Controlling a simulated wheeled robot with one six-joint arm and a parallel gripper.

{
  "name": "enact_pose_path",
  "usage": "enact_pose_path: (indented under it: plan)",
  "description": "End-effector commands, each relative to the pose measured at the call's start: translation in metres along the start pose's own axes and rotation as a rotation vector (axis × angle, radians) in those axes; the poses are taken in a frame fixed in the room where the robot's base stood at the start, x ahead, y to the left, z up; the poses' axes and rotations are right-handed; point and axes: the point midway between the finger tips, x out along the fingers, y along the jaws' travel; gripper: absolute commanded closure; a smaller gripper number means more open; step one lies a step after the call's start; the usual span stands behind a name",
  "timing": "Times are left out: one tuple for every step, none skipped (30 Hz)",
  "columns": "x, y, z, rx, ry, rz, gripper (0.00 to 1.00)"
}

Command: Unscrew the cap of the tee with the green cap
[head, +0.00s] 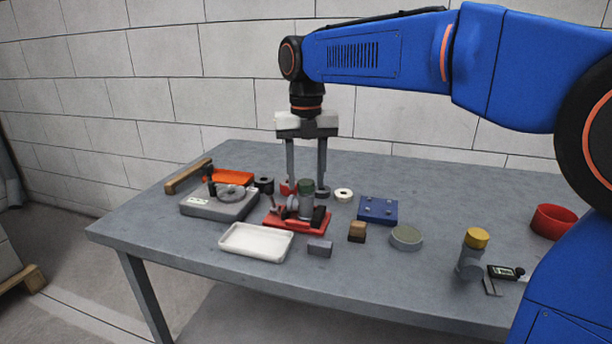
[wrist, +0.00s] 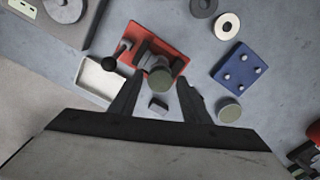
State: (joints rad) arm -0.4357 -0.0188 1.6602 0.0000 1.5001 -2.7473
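The tee (head: 305,207) with the green cap (head: 306,186) stands upright in a red fixture (head: 284,223) on the table. In the wrist view the cap (wrist: 161,81) shows from above as a dull green disc. My gripper (head: 305,190) points straight down over the fixture, its two fingers spread wide. In the head view the fingers appear left and right of the cap; in the wrist view my gripper (wrist: 160,86) has the cap between its fingertips with clear gaps. Whether the tips are level with the cap is hard to tell.
A white tray (head: 256,254) and grey block (head: 320,248) lie in front. A grey device (head: 218,205) and orange tray (head: 228,177) are left.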

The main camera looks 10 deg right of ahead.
Motion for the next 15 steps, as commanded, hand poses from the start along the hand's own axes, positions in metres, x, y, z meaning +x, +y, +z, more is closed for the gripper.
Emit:
enact_pose_path:
  plan:
    - [0.0,0.0,0.0,0.0,0.0,0.0,0.57]
    - [0.0,0.0,0.0,0.0,0.0,0.0,0.57]
    - [0.0,0.0,0.0,0.0,0.0,0.0,0.57]
    - [0.0,0.0,0.0,0.001,0.0,0.0,0.57]
    - [0.0,0.0,0.0,0.001,0.0,0.0,0.57]
    - [0.0,0.0,0.0,0.006,0.0,0.0,0.57]
    - [0.0,0.0,0.0,0.014,0.0,0.0,0.57]
    - [0.0,0.0,0.0,0.029,0.0,0.0,0.57]
    - [0.0,0.0,0.0,0.055,0.0,0.0,0.57]
    - [0.0,0.0,0.0,0.081,0.0,0.0,0.57]
    - [0.0,0.0,0.0,0.11,0.0,0.0,0.57]
    - [0.0,0.0,0.0,0.152,0.0,0.0,0.57]
    - [0.0,0.0,0.0,0.183,0.0,0.0,0.57]
    - [0.0,0.0,0.0,0.213,0.0,0.0,0.57]
    - [0.0,0.0,0.0,0.254,0.0,0.0,0.57]
